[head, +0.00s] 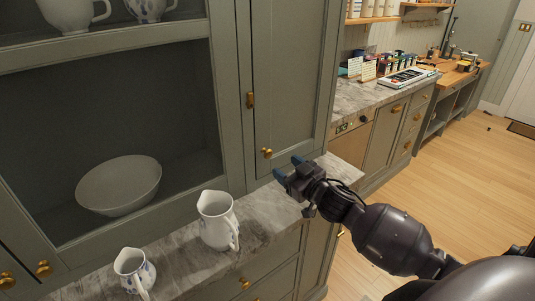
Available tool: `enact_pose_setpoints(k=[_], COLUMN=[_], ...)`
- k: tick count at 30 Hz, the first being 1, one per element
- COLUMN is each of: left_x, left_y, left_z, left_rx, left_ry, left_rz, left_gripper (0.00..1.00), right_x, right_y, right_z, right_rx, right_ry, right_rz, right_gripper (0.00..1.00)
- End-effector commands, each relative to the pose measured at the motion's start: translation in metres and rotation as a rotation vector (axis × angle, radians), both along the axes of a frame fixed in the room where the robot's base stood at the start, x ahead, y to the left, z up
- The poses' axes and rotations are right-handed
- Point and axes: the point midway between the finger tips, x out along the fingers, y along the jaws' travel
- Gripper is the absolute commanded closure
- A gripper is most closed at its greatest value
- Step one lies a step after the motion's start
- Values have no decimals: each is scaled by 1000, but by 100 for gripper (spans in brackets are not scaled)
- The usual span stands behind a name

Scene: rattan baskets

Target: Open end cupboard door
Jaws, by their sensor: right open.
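The end cupboard door (287,75) is a grey-green panelled door in the upper middle of the head view. It looks shut, flush with its frame. It has a round brass knob (266,153) near its lower left corner, and a brass fitting shows higher on its left edge. My right gripper (287,167) is just below and to the right of the knob, with blue fingertips pointing toward the door. Its fingers are apart and empty, and the knob is not between them. I cannot tell whether a fingertip touches the door. My left gripper is not in view.
A tall white jug (216,219) and a smaller jug (133,270) stand on the marble counter (185,262). A white bowl (120,185) sits in the open shelf to the left. Brass-handled drawers are below. The wooden floor (465,190) on the right is clear.

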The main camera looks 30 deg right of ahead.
Motion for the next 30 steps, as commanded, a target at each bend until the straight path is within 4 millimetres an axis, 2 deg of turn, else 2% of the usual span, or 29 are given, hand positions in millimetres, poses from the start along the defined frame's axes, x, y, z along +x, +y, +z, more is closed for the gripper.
enact_pose_setpoints(k=[9,15,21,30], left_x=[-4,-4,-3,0], left_y=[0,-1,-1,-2], left_z=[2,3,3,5], left_rx=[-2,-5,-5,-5], left_ry=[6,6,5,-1], left_rz=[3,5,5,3], left_gripper=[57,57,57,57], right_x=[50,73,84,85], right_y=[4,6,7,7], right_z=[1,0,0,0], right_rx=[0,0,0,0], right_ry=[0,1,1,1], right_rz=[0,1,0,1], right_gripper=[42,42,42,42])
